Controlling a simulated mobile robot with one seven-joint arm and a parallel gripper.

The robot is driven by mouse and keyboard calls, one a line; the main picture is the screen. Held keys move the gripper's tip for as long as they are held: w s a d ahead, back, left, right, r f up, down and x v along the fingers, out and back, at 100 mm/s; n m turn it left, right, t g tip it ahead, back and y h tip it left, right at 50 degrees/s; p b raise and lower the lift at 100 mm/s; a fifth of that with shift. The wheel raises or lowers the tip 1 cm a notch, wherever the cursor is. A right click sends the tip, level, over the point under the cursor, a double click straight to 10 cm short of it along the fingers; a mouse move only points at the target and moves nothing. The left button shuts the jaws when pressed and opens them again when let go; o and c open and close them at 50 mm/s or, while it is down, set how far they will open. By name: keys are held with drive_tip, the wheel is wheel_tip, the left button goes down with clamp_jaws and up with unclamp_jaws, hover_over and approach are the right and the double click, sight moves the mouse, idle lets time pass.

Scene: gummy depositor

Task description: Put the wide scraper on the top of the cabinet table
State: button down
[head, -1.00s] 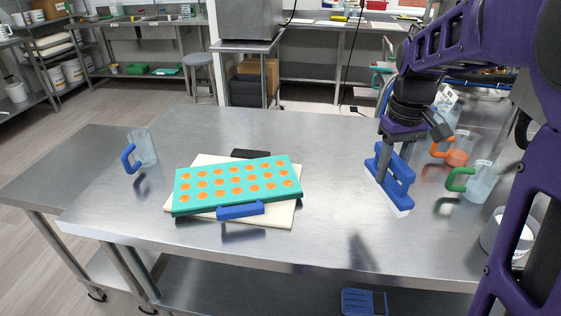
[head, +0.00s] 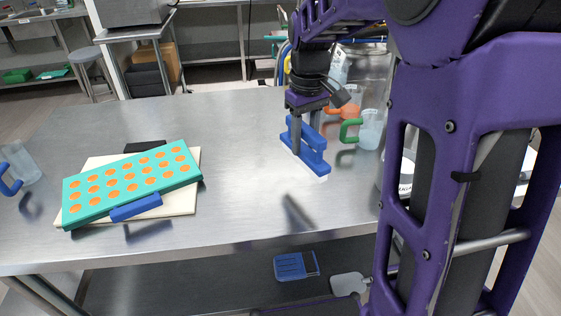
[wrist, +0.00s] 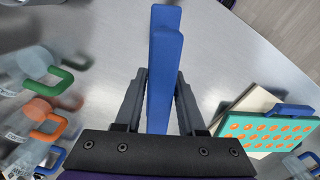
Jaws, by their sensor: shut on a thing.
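The wide scraper (head: 316,160) is blue with a white lower edge. My gripper (head: 305,125) is shut on its blue handle and holds it upright at the right part of the steel table (head: 240,190). The white edge is at or just above the tabletop; I cannot tell whether it touches. In the wrist view the scraper (wrist: 166,70) stands between the two fingers of my gripper (wrist: 160,105). I cannot tell for sure which surface is the cabinet table.
A teal mold (head: 130,185) with orange cavities lies on a pale board (head: 185,206) at left. Jugs with orange (head: 340,112) and green (head: 350,130) handles stand right of the scraper. A blue slotted tool (head: 296,265) lies on the lower shelf. The table's middle is clear.

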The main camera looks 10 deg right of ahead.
sight(306, 126)
wheel_tip(306, 126, down, 8)
drive_tip(key=shift+f+b, duration=0.1)
drive_tip(key=shift+b, duration=0.5)
drive_tip(key=c, duration=0.5)
unclamp_jaws()
drive_tip(key=shift+f, duration=0.1)
wheel_tip(306, 126, up, 12)
drive_tip(key=shift+r+p, duration=0.2)
drive_tip(key=shift+p, duration=0.9)
